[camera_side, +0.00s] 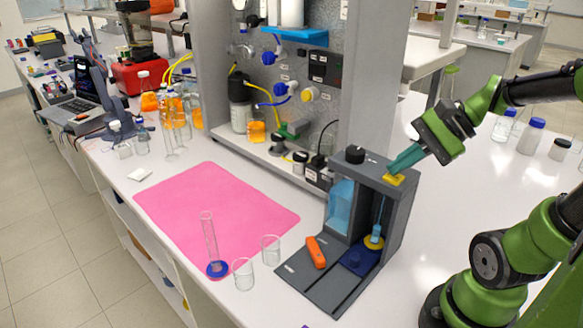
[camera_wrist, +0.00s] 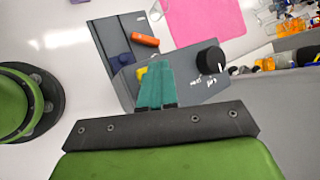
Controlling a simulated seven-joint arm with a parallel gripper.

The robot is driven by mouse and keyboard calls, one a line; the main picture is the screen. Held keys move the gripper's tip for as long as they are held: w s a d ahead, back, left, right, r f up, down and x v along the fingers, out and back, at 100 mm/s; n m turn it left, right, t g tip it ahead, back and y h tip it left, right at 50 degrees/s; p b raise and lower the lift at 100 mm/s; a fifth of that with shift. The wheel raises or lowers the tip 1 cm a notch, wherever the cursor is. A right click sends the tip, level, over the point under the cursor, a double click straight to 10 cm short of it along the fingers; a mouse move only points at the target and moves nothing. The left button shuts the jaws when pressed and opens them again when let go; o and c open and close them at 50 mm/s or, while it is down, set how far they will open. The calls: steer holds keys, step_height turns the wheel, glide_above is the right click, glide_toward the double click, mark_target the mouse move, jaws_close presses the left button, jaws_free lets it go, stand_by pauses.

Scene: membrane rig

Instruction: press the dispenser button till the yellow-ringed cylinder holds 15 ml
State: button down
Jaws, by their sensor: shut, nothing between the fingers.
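The grey dispenser (camera_side: 402,205) stands on the bench, with a yellow button (camera_side: 394,180) at its top edge and a blue-filled tank (camera_side: 341,206). The yellow-ringed cylinder (camera_side: 375,242) stands upright in its bay; blue shows low inside, but the level is too small to read. My gripper (camera_side: 393,168) is shut and empty, its teal fingertips pointing down at the button. I cannot tell whether they touch it. In the wrist view the shut gripper (camera_wrist: 156,63) partly covers the button (camera_wrist: 141,72).
A black knob (camera_side: 354,154) sits on the dispenser top. An orange piece (camera_side: 316,252) lies on its base. A blue-ringed cylinder (camera_side: 209,238) stands on the pink mat (camera_side: 190,205), near two beakers (camera_side: 243,274). Bottles (camera_side: 531,137) stand on the right.

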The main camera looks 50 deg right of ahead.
mark_target(399, 177)
stand_by(0.4)
steer(key=shift+r, duration=0.95)
steer(key=shift+r, duration=0.15)
step_height(399, 177, up, 5)
steer(key=shift+f, duration=0.15)
stand_by(0.4)
steer(key=w+a+f+n+h, duration=0.1)
steer(key=a+f+n+h, duration=0.3)
steer(key=a+n, duration=0.5)
steer(key=f+n, duration=0.1)
steer(key=n, duration=0.4)
steer(key=shift+w+f+n, duration=0.25)
steer(key=shift+n, duration=0.05)
